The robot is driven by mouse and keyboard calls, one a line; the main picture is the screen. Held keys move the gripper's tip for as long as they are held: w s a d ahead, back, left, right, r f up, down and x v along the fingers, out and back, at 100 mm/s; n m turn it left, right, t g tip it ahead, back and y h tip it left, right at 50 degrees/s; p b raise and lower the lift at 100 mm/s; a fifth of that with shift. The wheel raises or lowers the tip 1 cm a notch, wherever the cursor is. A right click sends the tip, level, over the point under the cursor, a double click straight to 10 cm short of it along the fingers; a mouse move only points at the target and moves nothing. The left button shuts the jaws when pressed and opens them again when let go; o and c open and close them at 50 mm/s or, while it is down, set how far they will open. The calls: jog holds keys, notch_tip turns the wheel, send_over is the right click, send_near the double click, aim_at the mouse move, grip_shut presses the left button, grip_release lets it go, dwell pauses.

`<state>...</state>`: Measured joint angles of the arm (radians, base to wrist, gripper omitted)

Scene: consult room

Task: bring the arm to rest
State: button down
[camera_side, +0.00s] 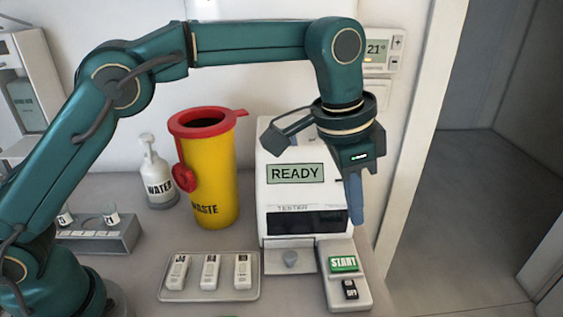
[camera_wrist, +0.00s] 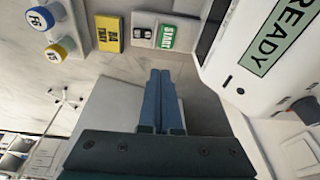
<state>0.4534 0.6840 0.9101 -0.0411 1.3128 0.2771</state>
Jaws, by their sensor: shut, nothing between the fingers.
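My gripper (camera_side: 356,222) hangs downward at the right side of the white tester (camera_side: 272,222), above the control box. Its blue fingers are together and hold nothing. In the wrist view the shut fingers (camera_wrist: 160,75) point toward the control box with the START button (camera_wrist: 167,37). The tester's screen (camera_side: 295,173) reads READY, and it also shows in the wrist view (camera_wrist: 278,40). In the side view the green START button (camera_side: 343,264) and a black OFF switch (camera_side: 350,289) sit on the control box below my gripper. The fingertips appear apart from the box.
A tray (camera_side: 210,292) with several white cartridges lies at the front. A yellow waste bin (camera_side: 212,180) with a red lid and a WATER bottle (camera_side: 157,178) stand left of the tester. A grey rack (camera_side: 115,238) is further left. A thermostat (camera_side: 381,50) is on the wall behind my arm.

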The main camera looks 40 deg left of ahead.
jog(key=s+a+r+n+t, duration=0.35)
jog(key=s+a+r, duration=0.35)
jog(key=a+r, duration=0.4)
jog(key=s+a+f+n+y, duration=0.1)
jog(key=s+a+f+n, duration=0.4)
jog(key=s+f, duration=0.5)
jog(key=shift+s+a+y, duration=0.3)
jog(key=shift+s+a, duration=0.45)
jog(key=shift+a, duration=0.3)
jog(key=shift+f, duration=0.1)
